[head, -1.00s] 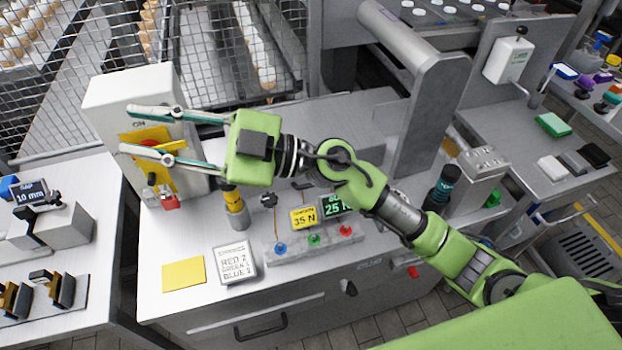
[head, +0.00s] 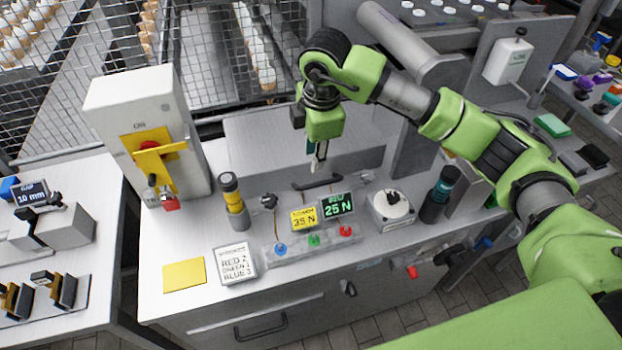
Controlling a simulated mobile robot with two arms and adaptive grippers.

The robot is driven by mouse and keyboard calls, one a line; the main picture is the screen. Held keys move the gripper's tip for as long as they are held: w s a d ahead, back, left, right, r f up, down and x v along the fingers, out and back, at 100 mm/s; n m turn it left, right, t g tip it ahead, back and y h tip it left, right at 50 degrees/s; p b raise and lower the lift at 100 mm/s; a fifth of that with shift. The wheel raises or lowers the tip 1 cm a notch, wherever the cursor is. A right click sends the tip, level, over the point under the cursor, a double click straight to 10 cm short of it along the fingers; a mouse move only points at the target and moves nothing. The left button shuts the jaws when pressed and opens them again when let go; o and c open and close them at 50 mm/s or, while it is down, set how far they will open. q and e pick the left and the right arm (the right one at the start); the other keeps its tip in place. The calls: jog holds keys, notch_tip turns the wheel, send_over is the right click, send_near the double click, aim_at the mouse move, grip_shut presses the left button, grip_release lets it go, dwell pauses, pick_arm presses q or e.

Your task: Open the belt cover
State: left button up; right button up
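The grey belt cover (head: 262,138) is a low, flat-topped housing behind the control panel. It looks closed. A black bar handle (head: 314,183) shows at its front, just behind the small displays. My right gripper (head: 318,163) points down above the handle, its fingertips close to it in the picture. I cannot tell whether they touch it. The fingers are seen nearly edge-on, so their opening is unclear. My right wrist and arm hide the cover's right rear part. My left gripper is not in view.
A grey cabinet (head: 135,100) with a yellow-and-red switch (head: 152,145) and a red padlock (head: 170,203) stands left.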

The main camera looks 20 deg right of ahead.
aim_at(310, 185)
jog(key=f, duration=0.4)
jog(key=w+f+p, duration=0.1)
jog(key=f, duration=0.2)
jog(key=w+f+p, duration=0.1)
jog(key=f, duration=0.3)
jog(key=shift+w+a+f, duration=0.1)
jog(key=shift+f, duration=0.2)
grip_shut()
